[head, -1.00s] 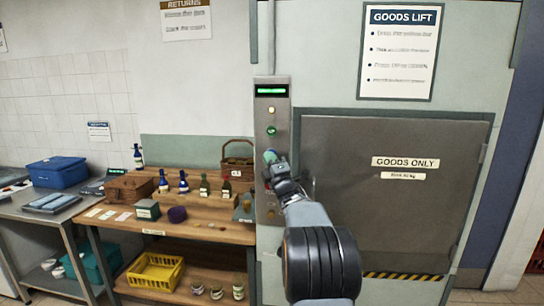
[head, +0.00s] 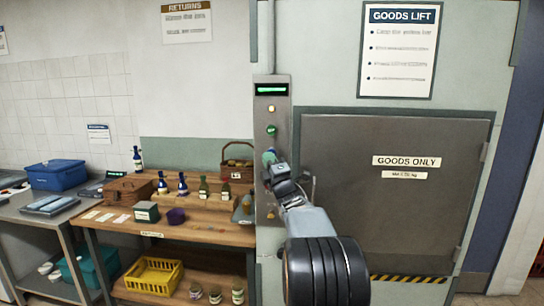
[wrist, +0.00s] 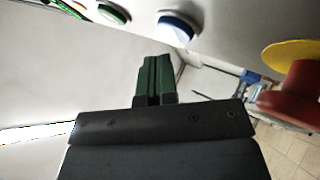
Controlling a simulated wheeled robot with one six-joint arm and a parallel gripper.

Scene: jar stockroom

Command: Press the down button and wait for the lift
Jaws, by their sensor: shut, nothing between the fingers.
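The lift's metal button panel (head: 283,92) stands upright left of the shut goods lift door (head: 390,235). It has a lit green display (head: 271,90), a pale yellow button (head: 271,108) and a green button (head: 271,130). My gripper (head: 268,157) is at the panel below the green button and hides part of it. In the wrist view my gripper (wrist: 155,62) has its dark green fingers together, with nothing between them. A blue button (wrist: 177,28) is just beyond the tips, with a gap visible in the picture. The green button (wrist: 113,14) is further left. I cannot read which button is down.
A red knob (wrist: 292,95) on a yellow disc sticks out right of my fingers in the wrist view. A wooden bench (head: 215,233) with bottles and baskets stands left of the panel. A goods lift notice (head: 398,50) hangs above the door.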

